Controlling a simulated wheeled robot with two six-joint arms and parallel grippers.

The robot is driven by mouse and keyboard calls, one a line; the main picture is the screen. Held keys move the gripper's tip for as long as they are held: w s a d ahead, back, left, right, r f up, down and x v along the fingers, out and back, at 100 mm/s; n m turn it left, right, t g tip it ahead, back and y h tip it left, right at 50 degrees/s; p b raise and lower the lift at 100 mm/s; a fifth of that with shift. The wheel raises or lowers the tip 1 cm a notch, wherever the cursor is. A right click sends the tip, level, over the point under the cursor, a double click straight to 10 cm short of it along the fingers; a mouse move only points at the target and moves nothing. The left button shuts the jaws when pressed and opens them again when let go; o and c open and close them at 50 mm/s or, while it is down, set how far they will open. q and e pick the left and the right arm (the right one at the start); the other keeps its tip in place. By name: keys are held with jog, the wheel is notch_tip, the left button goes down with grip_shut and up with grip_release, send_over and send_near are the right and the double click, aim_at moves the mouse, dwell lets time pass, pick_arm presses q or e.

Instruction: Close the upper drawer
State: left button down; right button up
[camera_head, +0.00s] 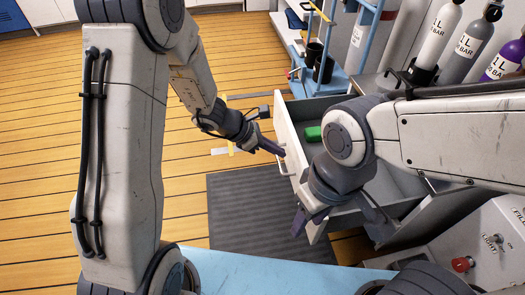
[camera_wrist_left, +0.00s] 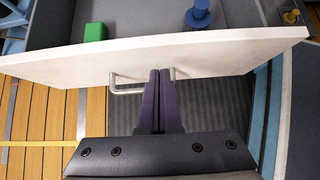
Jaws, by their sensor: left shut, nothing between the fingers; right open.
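A grey drawer with a white front panel (camera_head: 288,132) is pulled open at the middle right of the head view. Its white front (camera_wrist_left: 225,52) spans the left wrist view, with a metal bar handle (camera_wrist_left: 128,91) on it. My left gripper (camera_head: 280,152) is shut and empty, its purple fingers (camera_wrist_left: 160,75) at the drawer front, overlapping the right part of the handle. I cannot tell whether they touch it. My right gripper (camera_head: 337,217) is open, over the near end of the drawer front. My right arm hides part of the drawer.
A green block (camera_head: 313,133) lies in the drawer. A blue object (camera_wrist_left: 198,14) is also inside. A dark mat (camera_head: 245,215) covers the floor before the drawer. Gas cylinders (camera_head: 440,35) stand at the back right. A panel with a red knob (camera_head: 462,264) is at the lower right.

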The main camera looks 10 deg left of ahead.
pick_arm(q)
jog(key=shift+w+d+r+b, duration=0.1)
jog(key=shift+w+d+b, duration=0.1)
jog(key=shift+d, duration=0.45)
jog(key=shift+w+d+b, duration=0.1)
jog(key=shift+w+d, duration=0.1)
jog(key=shift+d, duration=0.5)
pick_arm(e)
jog(key=shift+f, duration=0.45)
